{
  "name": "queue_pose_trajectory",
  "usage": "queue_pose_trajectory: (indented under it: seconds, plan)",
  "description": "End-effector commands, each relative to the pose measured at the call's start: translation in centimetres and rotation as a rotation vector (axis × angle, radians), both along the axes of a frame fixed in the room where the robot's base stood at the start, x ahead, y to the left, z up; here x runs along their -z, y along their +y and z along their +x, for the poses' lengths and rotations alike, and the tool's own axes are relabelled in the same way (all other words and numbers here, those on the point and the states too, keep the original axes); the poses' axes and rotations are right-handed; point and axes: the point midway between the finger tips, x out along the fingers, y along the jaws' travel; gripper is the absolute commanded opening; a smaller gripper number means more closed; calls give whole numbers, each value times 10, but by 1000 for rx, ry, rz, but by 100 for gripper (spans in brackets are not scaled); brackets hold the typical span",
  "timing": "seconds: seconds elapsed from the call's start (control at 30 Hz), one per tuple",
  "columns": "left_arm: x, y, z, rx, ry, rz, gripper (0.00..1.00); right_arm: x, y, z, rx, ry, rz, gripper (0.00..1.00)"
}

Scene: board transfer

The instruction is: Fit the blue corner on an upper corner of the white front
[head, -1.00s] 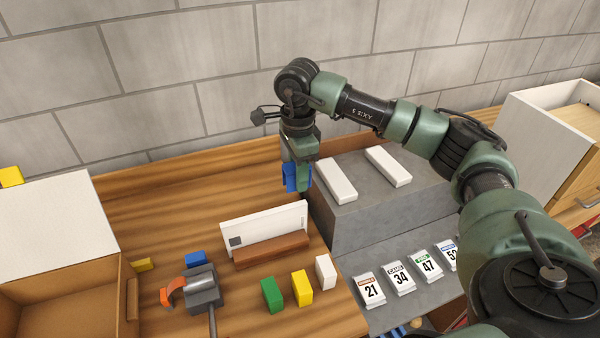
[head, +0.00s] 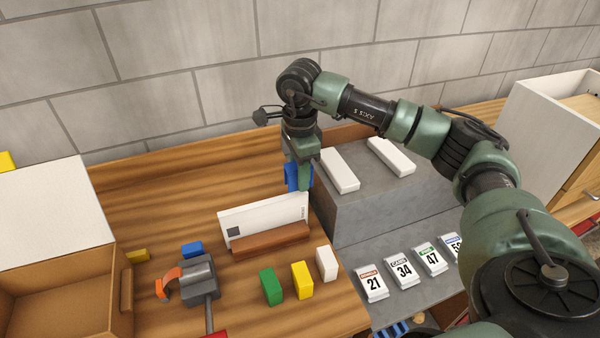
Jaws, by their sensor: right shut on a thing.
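The white front (head: 262,220) is a flat white panel with a dark square at its lower left. It stands upright in a brown wooden holder (head: 270,241) on the wooden table. My right gripper (head: 298,182) points down at the panel's upper right corner and is shut on the blue corner (head: 291,177). The blue corner is partly hidden by the gripper. It appears at or just above the panel's upper right corner; I cannot tell whether they touch. My left gripper is not in view.
Green (head: 271,287), yellow (head: 302,280) and white (head: 327,263) blocks stand in front of the holder. A grey clamp-like tool (head: 201,278) and another blue block (head: 192,250) lie left. A grey step (head: 365,210) with two white bars is at right. An open box (head: 121,300) stands far left.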

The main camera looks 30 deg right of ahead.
Motion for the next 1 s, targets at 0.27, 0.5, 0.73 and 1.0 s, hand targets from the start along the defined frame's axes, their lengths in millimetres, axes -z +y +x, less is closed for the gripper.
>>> queue_pose_trajectory:
  seconds: [0.27, 0.5, 0.73, 1.0]
  plan:
    - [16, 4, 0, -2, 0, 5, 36, 20, 0, 0, 0, 0, 0, 0]
    - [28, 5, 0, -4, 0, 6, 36, 34, 0, 0, 0, 0, 0, 0]
    - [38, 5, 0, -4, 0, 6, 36, 48, 0, 0, 0, 0, -1, 0]
    - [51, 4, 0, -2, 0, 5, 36, 64, 0, 0, 0, 1, -1, 0]
